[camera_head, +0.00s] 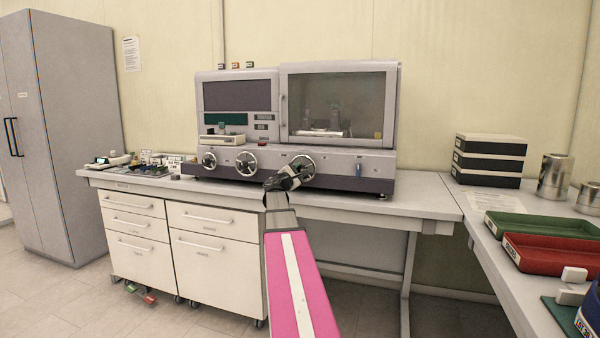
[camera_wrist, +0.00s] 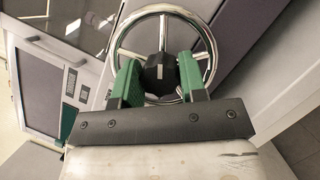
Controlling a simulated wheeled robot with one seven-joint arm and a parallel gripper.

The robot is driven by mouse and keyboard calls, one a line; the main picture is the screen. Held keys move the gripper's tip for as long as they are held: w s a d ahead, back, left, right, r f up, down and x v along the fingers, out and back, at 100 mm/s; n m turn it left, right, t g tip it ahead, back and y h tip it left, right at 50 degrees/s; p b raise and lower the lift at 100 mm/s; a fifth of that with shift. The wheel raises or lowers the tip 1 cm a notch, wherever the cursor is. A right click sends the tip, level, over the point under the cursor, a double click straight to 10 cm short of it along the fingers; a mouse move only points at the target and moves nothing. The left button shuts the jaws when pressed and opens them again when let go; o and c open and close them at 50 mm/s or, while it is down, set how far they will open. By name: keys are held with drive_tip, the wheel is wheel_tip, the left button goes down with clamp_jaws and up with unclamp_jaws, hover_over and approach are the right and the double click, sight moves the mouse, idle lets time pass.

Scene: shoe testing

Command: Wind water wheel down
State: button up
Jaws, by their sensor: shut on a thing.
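In the wrist view the chrome rim of the handwheel (camera_wrist: 163,8) surrounds a black hub (camera_wrist: 160,72) with a white mark. The green fingers of my gripper (camera_wrist: 159,66) lie on both sides of the hub, inside the rim, and are shut on it. I cannot read any label naming this wheel. Part of it is hidden behind my gripper.
Black trays (camera_head: 489,160) stand on the right bench. Green (camera_head: 540,229) and red (camera_head: 555,254) trays lie nearer. Drawers (camera_head: 215,250) stand below the bench.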

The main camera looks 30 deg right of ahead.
drive_tip(key=shift+f+n+t, duration=0.1)
drive_tip(key=shift+n+t, duration=0.3)
drive_tip(key=shift+n, duration=0.3)
drive_tip(key=o, duration=0.9)
drive_tip(key=shift+a, duration=0.1)
drive_tip(key=v, duration=1)
drive_tip(key=shift+s+a+f, duration=0.1)
drive_tip(key=shift+s+a, duration=0.05)
drive_tip(key=shift+a, duration=0.15)
